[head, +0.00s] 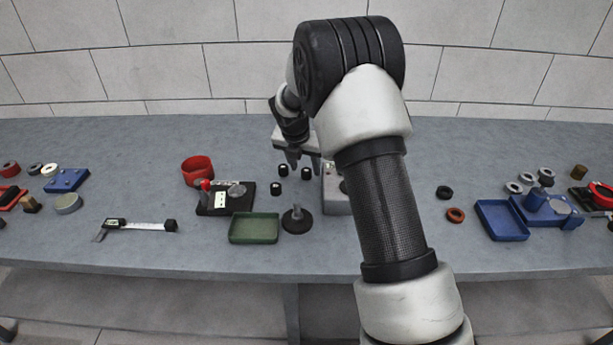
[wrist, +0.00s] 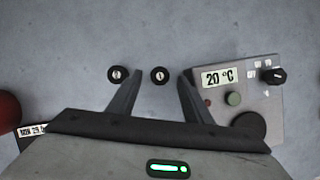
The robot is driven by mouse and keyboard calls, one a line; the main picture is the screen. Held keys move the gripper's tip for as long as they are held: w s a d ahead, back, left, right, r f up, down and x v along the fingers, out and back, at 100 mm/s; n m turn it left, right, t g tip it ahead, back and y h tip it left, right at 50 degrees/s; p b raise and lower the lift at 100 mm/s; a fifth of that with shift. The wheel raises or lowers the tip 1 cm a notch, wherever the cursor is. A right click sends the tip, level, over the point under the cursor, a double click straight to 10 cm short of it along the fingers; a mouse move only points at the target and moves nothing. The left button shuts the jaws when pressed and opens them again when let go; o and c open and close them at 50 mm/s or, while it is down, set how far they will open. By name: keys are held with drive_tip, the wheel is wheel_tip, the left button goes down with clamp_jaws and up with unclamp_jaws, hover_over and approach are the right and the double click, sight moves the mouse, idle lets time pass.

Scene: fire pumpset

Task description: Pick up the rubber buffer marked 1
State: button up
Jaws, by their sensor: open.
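The rubber buffer marked 1 (wrist: 159,75) is a small black cylinder with a pale top and what looks like a 1. It stands on the bench between my gripper's fingers in the wrist view, apart from both. My gripper (wrist: 161,74) is open and empty. A similar buffer (wrist: 117,74) stands outside the left finger; its mark is too small to read surely. In the head view my gripper (head: 303,163) points down over the bench, with small black buffers (head: 283,170) close by. Marks cannot be read there.
A grey box with a 20 °C display (wrist: 219,78) stands close right of my gripper. A red pot (head: 197,170), a black instrument base (head: 240,207), a green tray (head: 254,228) and a black round-based stand (head: 297,220) are left and in front. A blue tray (head: 501,221) is far right.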

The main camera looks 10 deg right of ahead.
drive_tip(key=shift+x, duration=1.1)
drive_tip(key=c, duration=1.1)
drive_tip(key=shift+r, duration=0.1)
